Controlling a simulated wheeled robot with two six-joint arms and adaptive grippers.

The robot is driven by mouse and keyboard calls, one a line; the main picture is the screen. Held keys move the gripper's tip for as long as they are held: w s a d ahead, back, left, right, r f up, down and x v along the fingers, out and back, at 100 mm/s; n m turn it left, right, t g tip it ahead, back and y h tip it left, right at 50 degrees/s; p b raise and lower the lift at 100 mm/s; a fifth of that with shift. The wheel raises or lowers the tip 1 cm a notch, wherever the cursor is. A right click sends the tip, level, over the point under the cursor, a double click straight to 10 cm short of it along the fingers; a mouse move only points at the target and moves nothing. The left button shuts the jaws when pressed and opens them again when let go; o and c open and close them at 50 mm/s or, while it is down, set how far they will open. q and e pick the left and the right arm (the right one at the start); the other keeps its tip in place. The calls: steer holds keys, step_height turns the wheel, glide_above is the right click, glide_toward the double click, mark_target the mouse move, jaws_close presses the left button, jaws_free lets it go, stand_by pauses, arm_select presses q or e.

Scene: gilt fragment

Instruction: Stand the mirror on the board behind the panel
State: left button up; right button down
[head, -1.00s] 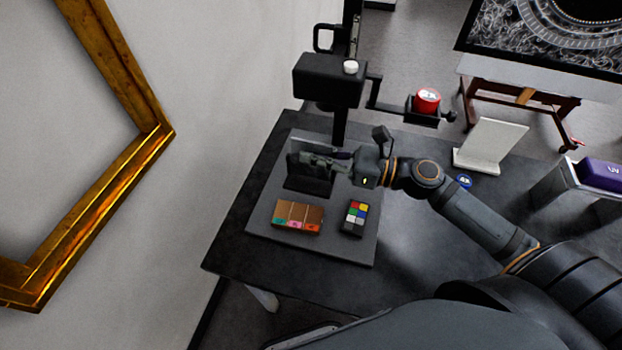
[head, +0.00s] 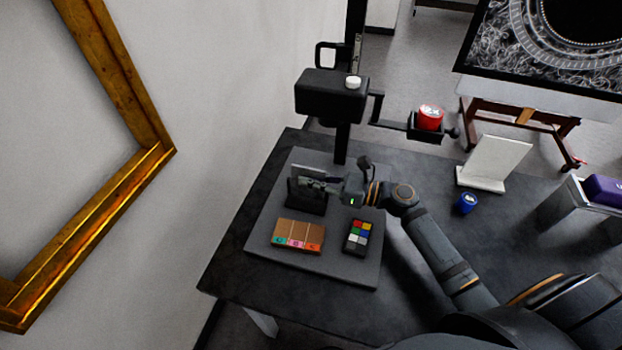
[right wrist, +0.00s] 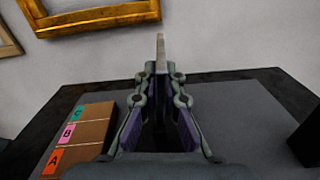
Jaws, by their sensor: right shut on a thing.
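My right gripper (head: 328,181) is shut on the mirror, a thin upright plate seen edge-on between the fingertips in the right wrist view (right wrist: 160,52). In the head view the mirror (head: 308,172) shows as a pale plate with a dark lower part, partly covered by my fingers. It is over the far part of the grey board (head: 268,229); I cannot tell whether its bottom touches. The brown panel (head: 297,232), with coloured A, B and C tabs, is on the board nearer the camera; it also shows in the right wrist view (right wrist: 88,133). My left gripper is not in view.
A colour-patch block (head: 357,237) is right of the panel. A black stand (head: 331,96) with a side arm carrying a red item (head: 430,117) rises behind. A white stand (head: 494,162) and blue item (head: 466,203) are right on the dark table (head: 232,273). A gilt frame hangs left.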

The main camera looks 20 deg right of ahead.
steer(key=c, duration=2)
jaws_free()
steer(key=shift+f, duration=0.1)
steer(key=o, duration=0.5)
steer(key=shift+s, duration=0.1)
steer(key=v, duration=0.4)
steer(key=shift+b, duration=0.35)
steer(key=p+v, duration=0.1)
steer(key=v, duration=0.3)
steer(key=p+v, duration=0.1)
steer(key=v, duration=0.2)
steer(key=shift+s+r+p, duration=0.1)
steer(key=shift+r+p, duration=0.15)
steer(key=shift+p, duration=0.05)
steer(key=shift+s+d+f, duration=0.1)
steer(key=shift+s+d, duration=0.1)
steer(key=shift+d, duration=0.15)
